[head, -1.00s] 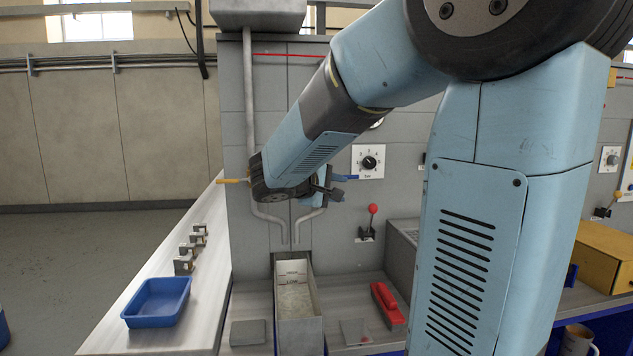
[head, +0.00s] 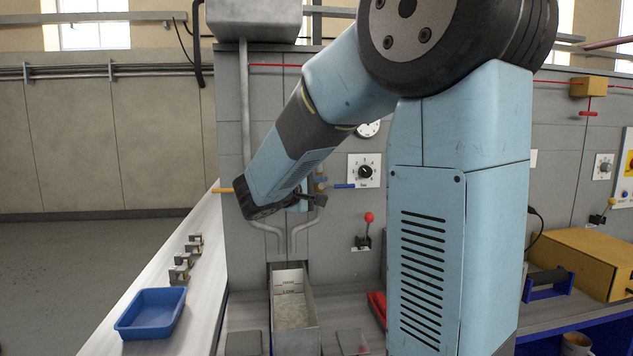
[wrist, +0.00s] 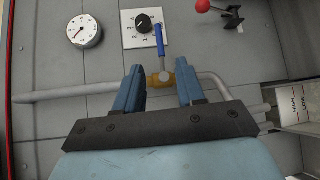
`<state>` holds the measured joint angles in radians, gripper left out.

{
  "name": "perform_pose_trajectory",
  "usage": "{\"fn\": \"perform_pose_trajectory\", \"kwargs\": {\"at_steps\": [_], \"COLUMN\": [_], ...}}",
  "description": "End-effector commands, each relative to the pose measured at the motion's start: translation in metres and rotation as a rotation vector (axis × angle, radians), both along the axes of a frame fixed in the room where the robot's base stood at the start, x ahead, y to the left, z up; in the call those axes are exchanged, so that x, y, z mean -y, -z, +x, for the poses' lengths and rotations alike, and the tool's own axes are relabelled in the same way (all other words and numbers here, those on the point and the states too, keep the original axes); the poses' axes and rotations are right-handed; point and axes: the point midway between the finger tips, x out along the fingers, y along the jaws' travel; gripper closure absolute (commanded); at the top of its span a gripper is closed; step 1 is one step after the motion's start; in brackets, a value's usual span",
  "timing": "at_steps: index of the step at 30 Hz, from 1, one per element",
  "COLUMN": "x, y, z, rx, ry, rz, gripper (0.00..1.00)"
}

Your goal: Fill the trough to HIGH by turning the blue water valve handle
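The blue valve handle (head: 345,186) sticks out to the right from its brass-coloured valve (head: 320,180) on the grey panel, across the pipe. In the wrist view the handle (wrist: 160,40) points up, and the valve body (wrist: 160,78) shows between the fingers. My gripper (wrist: 160,72) is open and empty, its two blue fingers on either side of the valve. Contact cannot be told. In the head view my gripper (head: 308,198) is partly hidden by my arm. The grey trough (head: 309,337) stands below the pipe outlets, with HIGH and LOW marks inside; its water level is unclear.
A yellow handle (head: 222,190) is left of my arm. A dial knob (head: 365,171) and red-knobbed lever (head: 368,218) are close on the right. A blue tray (head: 150,314) and several small metal blocks (head: 182,262) lie on the left bench.

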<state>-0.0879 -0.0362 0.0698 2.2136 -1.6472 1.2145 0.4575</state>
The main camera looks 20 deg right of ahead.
Motion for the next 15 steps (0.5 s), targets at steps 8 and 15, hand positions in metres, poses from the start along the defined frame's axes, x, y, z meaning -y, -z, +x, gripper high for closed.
{"fn": "perform_pose_trajectory", "kwargs": {"at_steps": [8,15], "x": [-0.0002,0.0027], "y": [-0.0015,-0.0008], "z": [-0.0039,-0.0022], "rx": [0.000,0.000], "ry": [0.000,0.001], "rz": [0.000,0.000], "gripper": [0.61,0.61]}}
